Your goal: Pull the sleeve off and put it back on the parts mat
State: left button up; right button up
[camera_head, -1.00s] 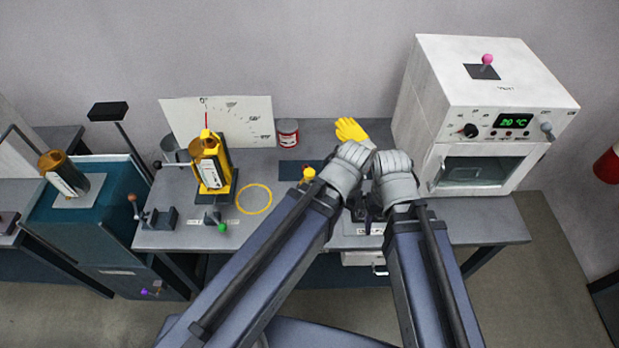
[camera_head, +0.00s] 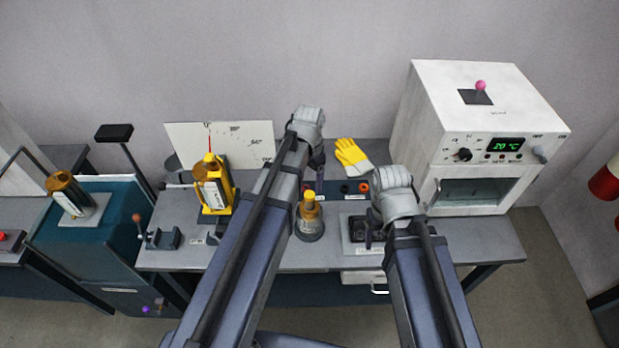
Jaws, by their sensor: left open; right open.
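The dark blue parts mat (camera_head: 330,188) lies at the back middle of the bench, with a black ring (camera_head: 344,189) and an orange ring (camera_head: 364,187) on it. My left gripper (camera_head: 319,180) is open over the mat's left part, its fingers partly hidden by my wrist and arm. I cannot tell which small part is the sleeve; nothing clearly shows in either gripper.
Yellow gloves (camera_head: 352,157) lie behind. A white oven (camera_head: 478,150) stands right, a yellow stand (camera_head: 212,187) left. My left arm hides part of the bench.

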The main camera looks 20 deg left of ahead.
aim_at(309, 194)
pick_arm(q)
jog(key=shift+f+b, duration=3.8)
jog(key=shift+f, duration=0.15)
jog(key=shift+r, duration=0.1)
grip_shut()
jog(key=shift+r+p, duration=0.75)
jog(key=shift+p, duration=0.05)
jog(key=shift+r+p, duration=2.15)
jog(key=shift+p, duration=0.05)
